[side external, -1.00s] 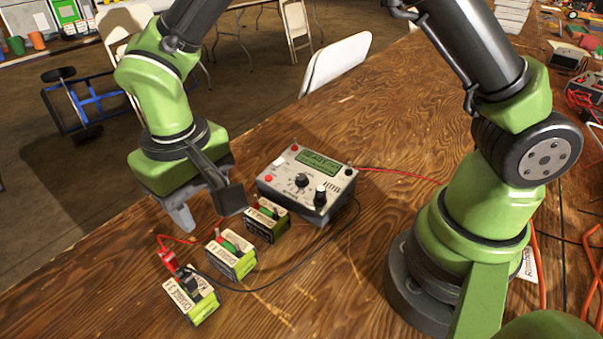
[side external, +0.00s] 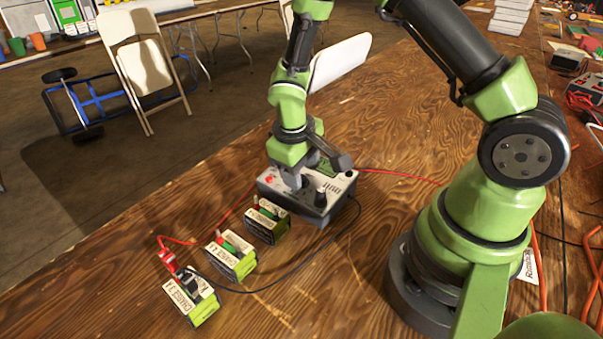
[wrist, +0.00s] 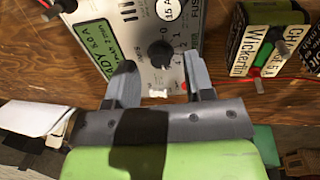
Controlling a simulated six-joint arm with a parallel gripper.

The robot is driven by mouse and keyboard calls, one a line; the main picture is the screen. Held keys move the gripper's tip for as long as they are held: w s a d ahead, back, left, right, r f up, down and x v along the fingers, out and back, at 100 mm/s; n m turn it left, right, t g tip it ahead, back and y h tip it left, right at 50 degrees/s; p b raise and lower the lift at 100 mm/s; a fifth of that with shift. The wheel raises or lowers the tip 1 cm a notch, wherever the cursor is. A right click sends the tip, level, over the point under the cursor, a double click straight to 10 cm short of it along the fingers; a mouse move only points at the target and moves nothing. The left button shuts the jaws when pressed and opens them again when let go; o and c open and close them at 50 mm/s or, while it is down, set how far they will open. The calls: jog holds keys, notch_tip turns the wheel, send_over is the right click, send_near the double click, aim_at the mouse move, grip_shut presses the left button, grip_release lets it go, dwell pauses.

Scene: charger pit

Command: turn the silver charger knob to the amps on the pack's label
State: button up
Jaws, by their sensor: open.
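The grey charger (side external: 335,209) stands on the table; its face fills the top of the wrist view (wrist: 105,15). Its dial knob (wrist: 160,53) looks dark in the wrist view, inside a ring of numbers; I cannot make out its pointer setting. The green display (wrist: 88,47) shows "5.0 A". My gripper (wrist: 158,76) is open, with its fingers at either side below the knob in the picture and apart from it. In the side view my gripper (side external: 297,187) is low over the charger and hides the dial. The clipped front pack (side external: 190,298) has a label apparently reading "CHARGE 3 A".
Two more packs, the middle one (side external: 232,260) and one beside the charger (side external: 267,224), stand in a row. Red (side external: 405,174) and black leads cross the table.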

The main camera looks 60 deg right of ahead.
jog(key=shift+d+f, duration=0.1)
jog(key=shift+f, duration=0.65)
grip_shut()
jog(key=shift+n, duration=0.4)
jog(key=n, duration=0.5)
jog(key=shift+n, duration=0.3)
jog(key=n, duration=0.5)
jog(key=shift+d, duration=0.1)
jog(key=shift+n, duration=0.3)
